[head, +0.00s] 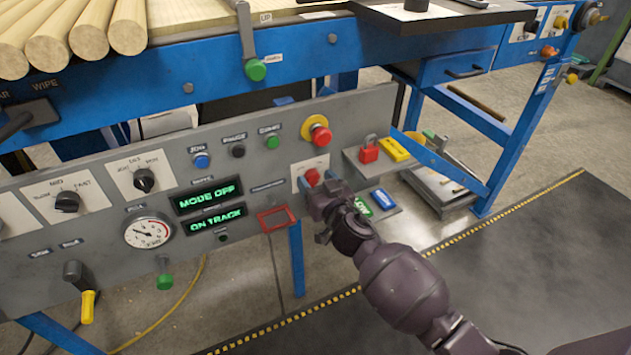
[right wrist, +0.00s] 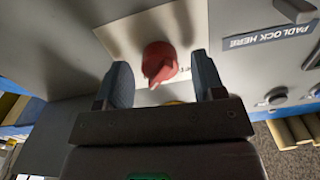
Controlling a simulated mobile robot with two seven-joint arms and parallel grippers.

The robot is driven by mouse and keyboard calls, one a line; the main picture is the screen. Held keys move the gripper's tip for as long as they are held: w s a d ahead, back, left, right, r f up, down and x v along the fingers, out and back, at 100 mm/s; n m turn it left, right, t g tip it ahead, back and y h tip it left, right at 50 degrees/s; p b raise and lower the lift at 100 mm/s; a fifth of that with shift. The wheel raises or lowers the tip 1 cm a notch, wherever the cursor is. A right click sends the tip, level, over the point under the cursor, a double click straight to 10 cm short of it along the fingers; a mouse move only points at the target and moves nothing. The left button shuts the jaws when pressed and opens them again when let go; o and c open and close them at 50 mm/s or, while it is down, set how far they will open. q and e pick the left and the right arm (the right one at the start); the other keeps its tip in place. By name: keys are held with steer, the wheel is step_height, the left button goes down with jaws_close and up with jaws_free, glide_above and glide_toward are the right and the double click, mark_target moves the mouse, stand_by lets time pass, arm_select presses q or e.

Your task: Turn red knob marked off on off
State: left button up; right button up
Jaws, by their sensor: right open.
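The red knob (head: 312,177) sits on a pale plate on the grey control panel (head: 240,175), to the right of the green-lit displays. In the right wrist view the red knob (right wrist: 159,62) shows with its pointer ridge, and the plate's lettering is mostly hidden. My right gripper (head: 322,190) is in front of the knob and partly covers its plate. In the right wrist view its two fingers (right wrist: 165,82) are apart, one on each side of the knob, with gaps visible between them and the knob. My left gripper is not in view.
A red and yellow emergency button (head: 320,134) is just above the knob. An empty red frame (head: 275,218) is at lower left of it. A shelf to the right holds a red padlock (head: 369,152) and a yellow block (head: 395,149). A "PADLOCK HERE" label (right wrist: 268,36) is beside the plate.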

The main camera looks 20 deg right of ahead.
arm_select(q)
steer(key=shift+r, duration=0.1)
arm_select(e)
steer(key=shift+w, duration=0.2)
steer(key=c, duration=0.9)
